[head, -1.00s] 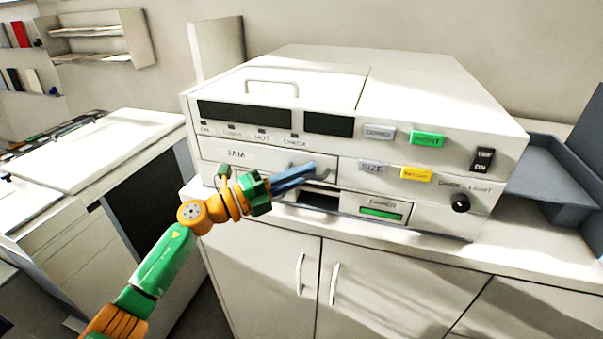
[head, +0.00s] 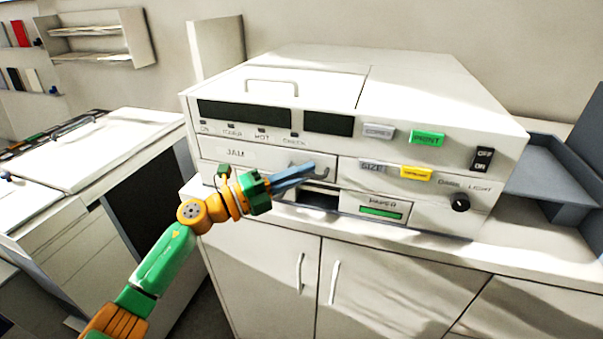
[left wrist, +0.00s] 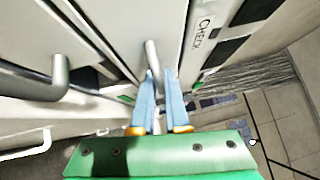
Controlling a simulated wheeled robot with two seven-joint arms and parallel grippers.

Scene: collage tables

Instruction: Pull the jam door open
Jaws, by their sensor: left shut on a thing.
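The jam door (head: 235,153) is the white front panel marked JAM on the left of the copier. It looks shut or nearly so; I cannot tell if it stands slightly out. My left gripper (head: 308,170) reaches in from the left at the door's right end, its blue fingers shut on the door's grey handle (left wrist: 151,58). In the left wrist view the handle runs in between the two fingertips. The fingers hide most of the handle in the head view. My right gripper is not in view.
The white copier (head: 430,100) stands on a counter over cabinets with upright handles. Below the jam door are a dark slot (head: 318,198) and the paper drawer (head: 375,208). Buttons and a black knob (head: 460,203) are at right, a grey tray (head: 550,170) beyond.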

